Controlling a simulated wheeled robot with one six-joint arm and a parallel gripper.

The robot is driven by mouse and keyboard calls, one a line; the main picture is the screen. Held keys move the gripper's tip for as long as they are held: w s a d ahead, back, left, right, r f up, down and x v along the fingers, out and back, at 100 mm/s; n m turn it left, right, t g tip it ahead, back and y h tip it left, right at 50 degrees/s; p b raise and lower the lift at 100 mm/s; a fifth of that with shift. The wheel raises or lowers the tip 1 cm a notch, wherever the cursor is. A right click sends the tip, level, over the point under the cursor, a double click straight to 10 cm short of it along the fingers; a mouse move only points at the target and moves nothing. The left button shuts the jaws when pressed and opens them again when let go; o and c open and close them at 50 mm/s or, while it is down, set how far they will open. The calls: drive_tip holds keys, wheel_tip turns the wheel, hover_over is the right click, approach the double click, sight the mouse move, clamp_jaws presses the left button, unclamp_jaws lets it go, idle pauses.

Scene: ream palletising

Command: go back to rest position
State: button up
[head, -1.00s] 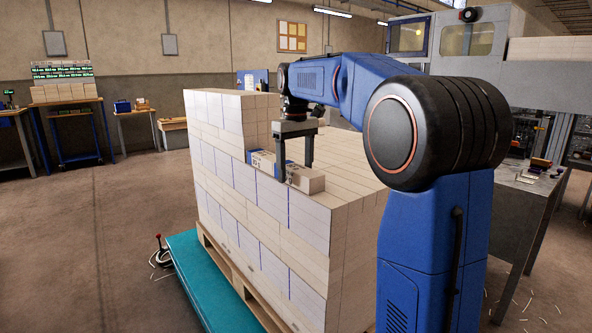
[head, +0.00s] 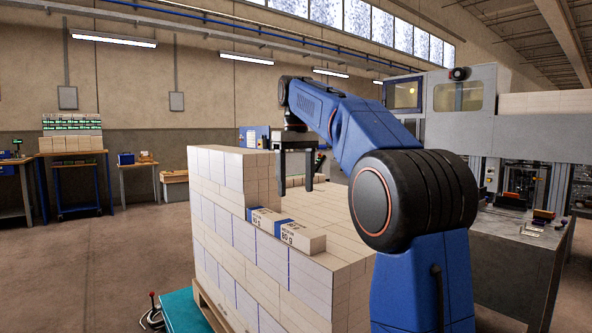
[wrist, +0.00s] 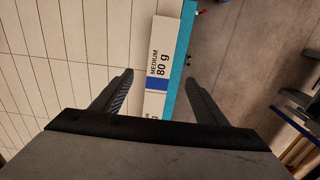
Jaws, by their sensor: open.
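My gripper (head: 295,184) is open and empty, raised above the stack of reams in the head view. In the wrist view its two fingers (wrist: 158,88) stand apart with nothing between them. Below it, reams with blue bands marked "80 g" (head: 301,239) lie in a row along the near edge of the stack's top. A labelled ream "MEDIUM 80 g" (wrist: 160,60) shows in the wrist view, below and beyond the fingertips. The pale stack (head: 222,250) rests on a pallet and is one step higher at its left end (head: 230,172).
A teal platform (head: 185,312) lies under the pallet, with a small red-knobbed lever (head: 152,298) beside it. A grey worktable (head: 515,240) and a machine (head: 450,110) stand at the right. Benches (head: 75,160) line the back left wall. The floor at left is clear.

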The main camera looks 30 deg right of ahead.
drive_tip(key=shift+r, duration=2.05)
drive_tip(key=s+a+f+m+t, duration=0.1)
drive_tip(key=s+a+f, duration=0.2)
drive_tip(key=s+f, duration=0.5)
drive_tip(key=s+a+f+t, duration=0.2)
drive_tip(key=s+a+f, duration=0.1)
drive_tip(key=s+f, duration=0.55)
drive_tip(key=s+a+f+m+t, duration=0.1)
drive_tip(key=s+a+f, duration=0.1)
drive_tip(key=s+f, duration=1.6)
wheel_tip(320, 180, down, 3)
drive_tip(key=shift+s+f+t, duration=0.1)
drive_tip(key=shift+s+t, duration=0.05)
drive_tip(key=shift+t, duration=0.25)
